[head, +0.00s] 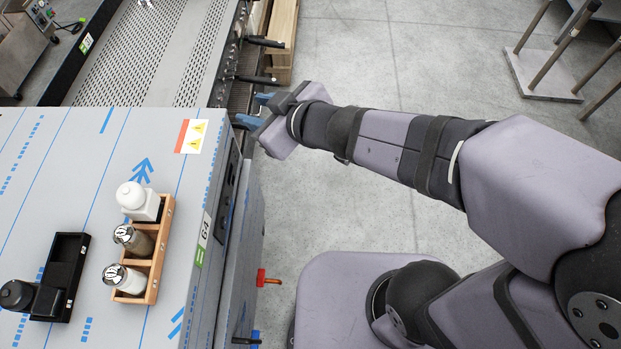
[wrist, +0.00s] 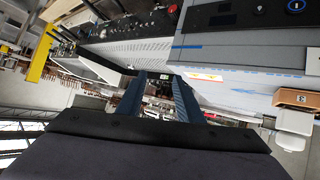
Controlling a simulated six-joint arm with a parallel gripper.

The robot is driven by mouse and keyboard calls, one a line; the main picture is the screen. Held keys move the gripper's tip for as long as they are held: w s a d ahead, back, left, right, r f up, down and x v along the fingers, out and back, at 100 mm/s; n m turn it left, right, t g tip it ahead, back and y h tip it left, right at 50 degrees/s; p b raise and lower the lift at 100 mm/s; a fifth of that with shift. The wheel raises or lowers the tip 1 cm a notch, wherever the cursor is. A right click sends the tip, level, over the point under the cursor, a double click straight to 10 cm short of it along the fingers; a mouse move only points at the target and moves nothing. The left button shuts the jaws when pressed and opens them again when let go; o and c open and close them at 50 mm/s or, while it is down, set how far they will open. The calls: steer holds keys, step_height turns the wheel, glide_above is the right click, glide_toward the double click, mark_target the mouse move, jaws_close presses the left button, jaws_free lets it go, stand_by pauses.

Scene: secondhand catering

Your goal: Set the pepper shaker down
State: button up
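The pepper shaker (head: 136,241), clear with dark contents and a shiny metal cap, stands in the middle compartment of a wooden caddy (head: 153,295) on the worktop. A similar shaker with white contents (head: 125,280) is in the near compartment, and a white square-bodied container with a round top (head: 139,201) is in the far one. My gripper (head: 252,109) is beyond the worktop's far right corner, well away from the caddy. In the wrist view its two blue fingers (wrist: 159,84) are apart with nothing between them. The caddy's end (wrist: 298,98) shows there at the right edge.
A black tray (head: 69,249) with a black container (head: 32,298) lies left of the caddy. The film-covered worktop (head: 75,165) is clear around them. A perforated metal appliance (head: 140,50) with black handles adjoins its far side. Open floor (head: 355,75) lies right.

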steer(key=w+d+f+m+g+h, duration=0.1)
steer(key=d+f+m+h, duration=0.35)
steer(key=d, duration=0.65)
steer(key=w+d+f+m+h, duration=0.1)
steer(key=d+f+m+h, duration=0.3)
steer(key=d, duration=0.6)
steer(key=s+d+f+m+g, duration=0.1)
steer(key=s+d+f+g, duration=0.1)
steer(key=s, duration=0.4)
steer(key=s+d+f+m+g, duration=0.2)
steer(key=s+d+f+g, duration=0.1)
steer(key=s, duration=0.3)
steer(key=shift+s+d+f+g, duration=0.2)
steer(key=shift+d+g, duration=0.2)
steer(key=shift+g, duration=0.5)
steer(key=shift+w, duration=0.1)
step_height(320, 180, up, 16)
steer(key=p, duration=1.6)
steer(key=shift+r, duration=0.1)
